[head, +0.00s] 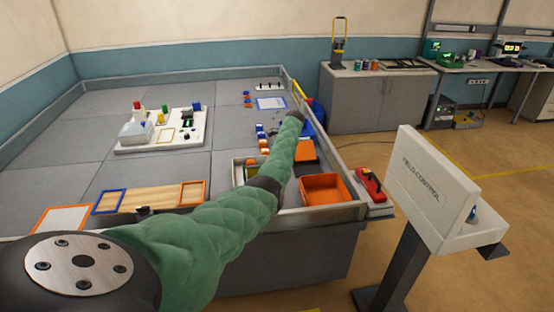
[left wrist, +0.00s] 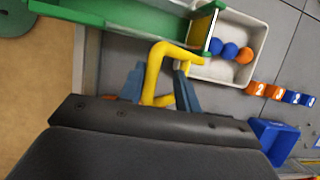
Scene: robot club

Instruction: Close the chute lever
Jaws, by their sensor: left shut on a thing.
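The yellow lever (left wrist: 154,68) is a bent bar in the middle of the left wrist view. It stands beside the green chute (left wrist: 125,18). My left gripper (left wrist: 158,90) has its two blue fingers either side of the lever and is shut on it. The lower part of the grip is hidden by the gripper's dark body. In the head view my green-sleeved left arm reaches over the table's right side, and I cannot make out its fingers or the lever there. My right gripper is not in view.
A white tray (left wrist: 227,70) with blue and orange balls lies beside the chute. Numbered orange and blue cubes and a blue bin (left wrist: 262,133) are to its right. An orange bin (head: 326,189) sits near the walled table's front right corner. A white control stand (head: 436,185) is right of the table.

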